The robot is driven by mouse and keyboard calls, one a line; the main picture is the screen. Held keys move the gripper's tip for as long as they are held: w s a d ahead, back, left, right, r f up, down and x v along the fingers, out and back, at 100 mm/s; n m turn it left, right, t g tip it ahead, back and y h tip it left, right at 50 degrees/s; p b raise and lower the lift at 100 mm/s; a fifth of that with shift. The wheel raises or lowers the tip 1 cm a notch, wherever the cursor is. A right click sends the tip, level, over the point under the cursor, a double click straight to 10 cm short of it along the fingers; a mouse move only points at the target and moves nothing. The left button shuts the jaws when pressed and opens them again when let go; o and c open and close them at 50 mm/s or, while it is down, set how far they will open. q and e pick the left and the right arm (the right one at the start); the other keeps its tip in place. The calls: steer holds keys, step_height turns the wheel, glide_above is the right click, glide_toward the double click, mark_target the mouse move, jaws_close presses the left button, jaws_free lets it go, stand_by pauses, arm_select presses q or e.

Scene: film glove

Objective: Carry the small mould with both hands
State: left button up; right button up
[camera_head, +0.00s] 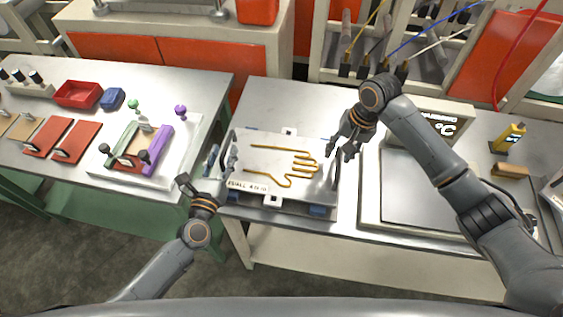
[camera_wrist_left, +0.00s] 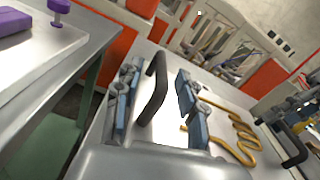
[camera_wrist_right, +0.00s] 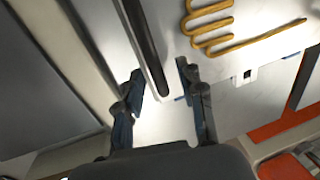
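The small mould (camera_head: 262,162) is a pale flat plate with a gold glove outline and a front label. It lies on the metal table between my grippers. A dark handle stands at each end. The left handle (camera_wrist_left: 157,85) is between the spread fingers of my left gripper (camera_head: 222,162), with gaps on both sides. The right handle (camera_wrist_right: 146,45) passes between the spread fingers of my right gripper (camera_head: 338,150), also with visible gaps. Both grippers look open; neither visibly clamps its handle. The left handle is mostly hidden by the gripper in the head view.
A scale-like station with a grey plate (camera_head: 415,187) and display (camera_head: 442,127) stands right of the mould. A left table (camera_head: 190,82) holds a white tray (camera_head: 188,160) with green and purple parts, red plates and a red bin (camera_head: 78,94). Bare table lies behind the mould.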

arm_select(q)
steer(key=shift+w+d, duration=0.1)
steer(key=shift+w, duration=0.2)
arm_select(e)
steer(key=shift+s+a+f, duration=0.1)
steer(key=shift+f, duration=0.25)
arm_select(q)
jaws_close()
arm_select(e)
jaws_close()
